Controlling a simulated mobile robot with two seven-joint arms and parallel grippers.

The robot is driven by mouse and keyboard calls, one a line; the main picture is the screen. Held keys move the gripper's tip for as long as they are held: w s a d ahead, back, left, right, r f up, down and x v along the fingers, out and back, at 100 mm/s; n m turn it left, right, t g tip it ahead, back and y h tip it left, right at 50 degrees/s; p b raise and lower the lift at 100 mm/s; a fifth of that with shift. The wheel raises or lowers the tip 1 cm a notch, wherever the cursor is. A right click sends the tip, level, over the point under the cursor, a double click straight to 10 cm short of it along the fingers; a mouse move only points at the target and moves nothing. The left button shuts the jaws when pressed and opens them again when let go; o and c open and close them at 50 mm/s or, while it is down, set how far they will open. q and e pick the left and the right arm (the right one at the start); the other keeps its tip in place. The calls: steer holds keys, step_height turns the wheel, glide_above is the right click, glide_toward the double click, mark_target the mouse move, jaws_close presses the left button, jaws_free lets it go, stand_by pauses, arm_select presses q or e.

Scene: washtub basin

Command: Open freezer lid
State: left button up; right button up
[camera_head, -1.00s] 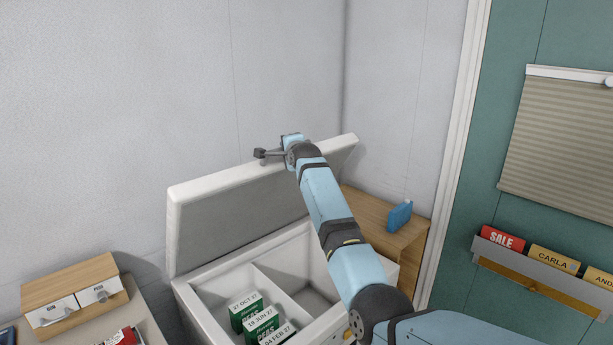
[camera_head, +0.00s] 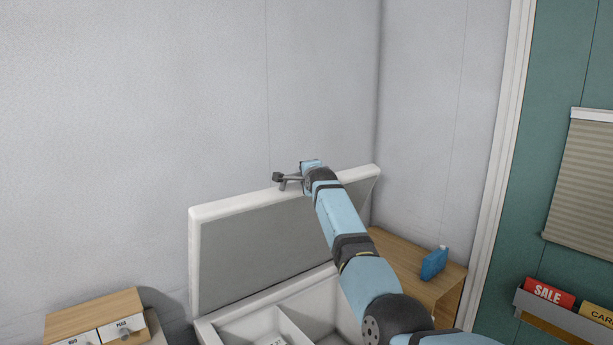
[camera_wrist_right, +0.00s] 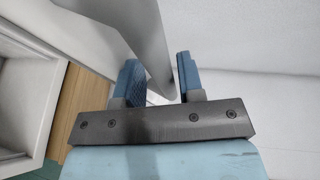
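The white chest freezer (camera_head: 207,335) is partly cut off at the bottom of the head view. Its lid (camera_head: 255,240) stands raised on the far side, tilted steeply, with its grey inner face showing. In the right wrist view, the lid (camera_wrist_right: 125,28) passes between the two spread fingers of my right gripper (camera_wrist_right: 160,80). A gap shows between the lid and the right-hand finger; contact with the other finger is unclear. My left gripper is out of view.
A wooden cabinet (camera_head: 455,290) with a blue bottle (camera_head: 434,263) stands right of the freezer. A small drawer box (camera_head: 95,312) is at lower left. A plain wall (camera_head: 130,130) is behind the lid. Dividers split the freezer's inside.

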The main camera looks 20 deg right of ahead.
steer(key=shift+o, duration=0.2)
stand_by(0.4)
steer(key=s+r+b, duration=0.2)
steer(key=s+b, duration=0.1)
steer(key=s, duration=1)
steer(key=shift+s+r, duration=0.25)
steer(key=shift+s, duration=0.05)
